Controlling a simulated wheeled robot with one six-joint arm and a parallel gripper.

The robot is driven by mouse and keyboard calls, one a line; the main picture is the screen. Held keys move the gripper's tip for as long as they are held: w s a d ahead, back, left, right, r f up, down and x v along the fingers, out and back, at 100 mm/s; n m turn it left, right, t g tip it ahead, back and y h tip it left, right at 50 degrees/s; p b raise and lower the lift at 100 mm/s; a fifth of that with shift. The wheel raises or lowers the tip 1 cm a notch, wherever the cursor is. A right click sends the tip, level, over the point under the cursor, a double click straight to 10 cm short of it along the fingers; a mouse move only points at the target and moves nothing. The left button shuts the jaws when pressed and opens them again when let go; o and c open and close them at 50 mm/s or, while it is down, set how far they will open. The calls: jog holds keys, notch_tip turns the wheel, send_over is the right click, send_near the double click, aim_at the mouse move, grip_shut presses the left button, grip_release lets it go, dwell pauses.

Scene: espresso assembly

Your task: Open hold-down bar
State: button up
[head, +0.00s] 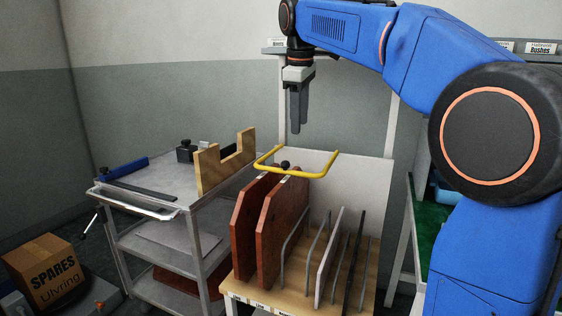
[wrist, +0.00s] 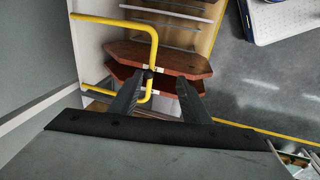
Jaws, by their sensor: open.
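The hold-down bar is a yellow U-shaped bar (head: 310,175) with a black knob (head: 285,165). It lies roughly level across the top of the rack, over two reddish-brown boards (head: 281,228). In the wrist view the bar (wrist: 125,24) runs out from the pale back panel, and its knob (wrist: 148,74) shows near the left finger. My gripper (head: 297,130) points down above the bar, near the knob, and looks apart from it. In the wrist view my gripper (wrist: 158,92) has its fingers spread with nothing held. Part of the bar is hidden behind the left finger.
The rack's wooden base (head: 350,268) holds several thin dividers right of the boards. A grey trolley (head: 150,192) stands at left with a notched wooden block (head: 222,168) on it. Space above the bar is clear except for my arm.

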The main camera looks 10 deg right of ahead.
jog(key=w+a+r+n, duration=0.2)
jog(key=w+a, duration=0.1)
jog(key=w, duration=0.2)
jog(key=x, duration=1.7)
jog(key=shift+f, duration=0.25)
grip_shut()
